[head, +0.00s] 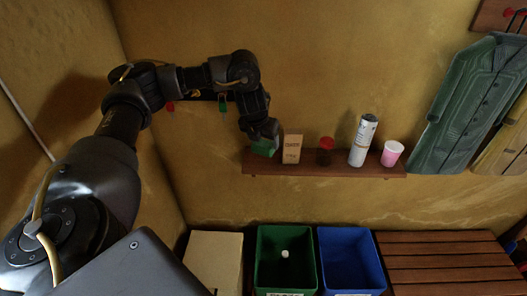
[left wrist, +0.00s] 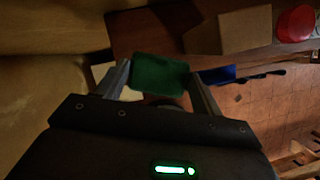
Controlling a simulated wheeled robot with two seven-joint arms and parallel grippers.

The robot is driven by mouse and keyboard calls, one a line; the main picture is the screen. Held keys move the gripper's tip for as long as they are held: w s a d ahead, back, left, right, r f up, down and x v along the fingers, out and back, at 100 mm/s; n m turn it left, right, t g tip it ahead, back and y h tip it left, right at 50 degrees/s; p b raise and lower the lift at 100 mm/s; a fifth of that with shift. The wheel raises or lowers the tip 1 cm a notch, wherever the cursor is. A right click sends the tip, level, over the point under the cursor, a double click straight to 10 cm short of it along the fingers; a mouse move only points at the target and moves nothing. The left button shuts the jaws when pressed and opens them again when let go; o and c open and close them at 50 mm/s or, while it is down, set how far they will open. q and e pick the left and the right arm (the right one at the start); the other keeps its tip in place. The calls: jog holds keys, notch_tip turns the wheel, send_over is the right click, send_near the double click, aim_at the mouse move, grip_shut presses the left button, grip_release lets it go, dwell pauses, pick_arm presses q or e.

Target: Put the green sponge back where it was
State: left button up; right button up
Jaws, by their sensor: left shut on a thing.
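The green sponge (head: 263,148) is at the left end of the wall shelf (head: 330,170), beside a small tan box (head: 292,148). My left gripper (head: 266,139) reaches down to it from above and is shut on it. In the left wrist view the sponge (left wrist: 160,75) sits between the two fingers, with the tan box (left wrist: 233,43) to its right. I cannot tell whether the sponge touches the shelf board. My right gripper is in neither view.
On the shelf stand a dark red-lidded jar (head: 325,150), a white can (head: 362,141) and a pink cup (head: 392,153). Below are a tan bin (head: 214,262), a green bin (head: 262,266), a blue bin (head: 348,262) and a slatted bench (head: 440,258). Coats (head: 460,105) hang at right.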

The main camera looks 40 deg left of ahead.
aim_at(263, 140)
pick_arm(q)
jog(key=f, duration=0.1)
jog(key=w+a+f+p, duration=0.1)
jog(key=w+a+f, duration=0.1)
jog(key=shift+w+f, duration=0.25)
jog(key=shift+f, duration=0.1)
notch_tip(263, 140, down, 3)
jog(key=shift+w+r+p, duration=0.1)
jog(key=shift+p, duration=1.1)
jog(key=shift+a+f, duration=0.1)
jog(key=shift+f, duration=0.15)
jog(key=o, duration=0.9)
jog(key=shift+f, duration=0.1)
jog(key=b+v, duration=0.2)
jog(key=v, duration=0.8)
jog(key=shift+r, duration=0.25)
jog(key=shift+v, duration=0.85)
jog(key=shift+f, duration=0.1)
